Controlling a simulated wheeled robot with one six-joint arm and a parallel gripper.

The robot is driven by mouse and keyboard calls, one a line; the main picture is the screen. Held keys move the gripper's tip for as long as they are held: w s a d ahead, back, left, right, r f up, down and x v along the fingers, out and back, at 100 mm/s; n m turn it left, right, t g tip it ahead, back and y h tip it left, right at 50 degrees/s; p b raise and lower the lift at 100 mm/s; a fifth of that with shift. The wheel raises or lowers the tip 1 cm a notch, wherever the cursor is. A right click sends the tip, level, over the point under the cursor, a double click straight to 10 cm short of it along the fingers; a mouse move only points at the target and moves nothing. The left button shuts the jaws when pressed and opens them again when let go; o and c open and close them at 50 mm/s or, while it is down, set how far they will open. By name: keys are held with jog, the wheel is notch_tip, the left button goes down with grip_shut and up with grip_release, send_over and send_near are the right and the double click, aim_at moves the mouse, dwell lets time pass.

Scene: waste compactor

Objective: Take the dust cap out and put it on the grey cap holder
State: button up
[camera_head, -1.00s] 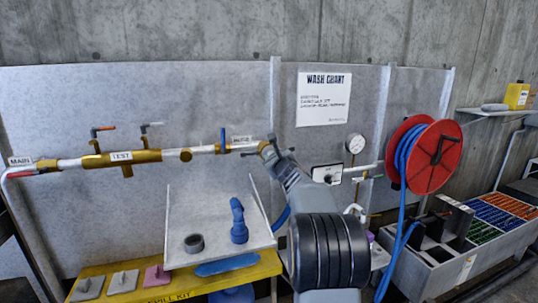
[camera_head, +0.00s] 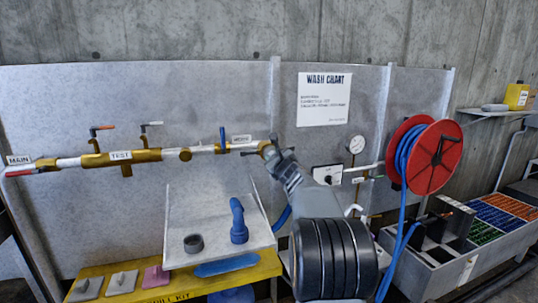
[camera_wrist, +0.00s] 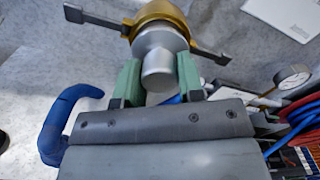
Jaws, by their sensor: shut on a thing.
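The dust cap (camera_wrist: 157,58) is a silver-grey round cap with a narrower knob. It sits in the mouth of the brass coupling (camera_wrist: 163,12), whose two dark lever arms stick out to the sides. In the wrist view the green fingers of my gripper (camera_wrist: 157,82) are shut on the cap's knob, one on each side. In the head view my gripper (camera_head: 274,158) is at the right end of the pipe, and the cap is hard to make out there. The grey cap holder (camera_head: 193,243) is a dark grey round cup on the tray, empty as far as I can see.
A blue elbow fitting (camera_head: 238,222) stands on the pale tray (camera_head: 215,205), right of the holder. The yellow spill kit shelf (camera_head: 150,280) is below. A red hose reel (camera_head: 435,157) with blue hose hangs at the right. The space above the holder looks clear.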

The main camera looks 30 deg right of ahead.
jog(key=shift+b+v, duration=1.15)
jog(key=shift+v, duration=1.7)
